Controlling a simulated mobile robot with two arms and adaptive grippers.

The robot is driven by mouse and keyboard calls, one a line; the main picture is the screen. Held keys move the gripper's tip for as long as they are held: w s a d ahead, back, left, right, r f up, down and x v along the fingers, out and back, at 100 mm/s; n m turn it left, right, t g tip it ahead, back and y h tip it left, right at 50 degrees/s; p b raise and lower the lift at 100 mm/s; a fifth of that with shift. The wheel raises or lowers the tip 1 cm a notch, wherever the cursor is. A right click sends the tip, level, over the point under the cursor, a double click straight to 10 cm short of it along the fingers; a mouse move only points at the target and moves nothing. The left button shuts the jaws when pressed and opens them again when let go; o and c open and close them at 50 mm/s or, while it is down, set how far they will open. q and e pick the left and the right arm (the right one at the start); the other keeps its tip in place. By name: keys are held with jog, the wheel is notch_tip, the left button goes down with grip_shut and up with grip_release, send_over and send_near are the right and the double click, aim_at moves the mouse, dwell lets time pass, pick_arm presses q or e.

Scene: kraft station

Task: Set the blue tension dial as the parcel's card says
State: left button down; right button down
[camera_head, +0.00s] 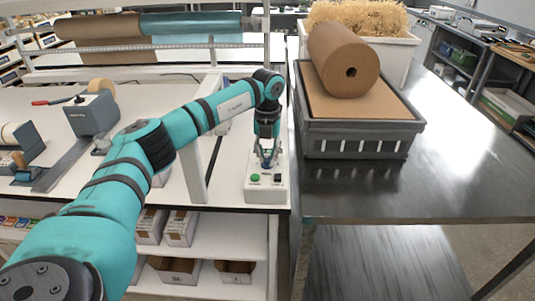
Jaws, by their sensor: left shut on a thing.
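My left arm reaches in from the left, and its gripper (267,157) points down at a small white control box (262,196) at the right end of the white bench. The gripper is shut at the upper part of the box's face, where a bit of blue shows between the fingers; I take it to be the blue tension dial, mostly hidden by them. Its setting cannot be read. A green button (255,178) and a black switch (278,178) sit on the box below the fingers. I can make out no parcel card. My right gripper is not in view.
A grey crate (360,139) with a brown kraft roll (335,55) stands on the dark metal table (450,170) at right. A tub of shredded paper (365,17) is behind it. A grey dispenser (92,113) stands on the bench at left. A white post (193,172) stands left of the box.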

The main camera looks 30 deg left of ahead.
aim_at(268, 157)
pick_arm(q)
jog(key=shift+w+r+n, duration=0.1)
jog(key=shift+r+n, duration=0.05)
jog(key=shift+n, duration=0.25)
jog(key=c, duration=1.4)
grip_release()
jog(key=shift+o, duration=0.2)
notch_tip(268, 157, up, 12)
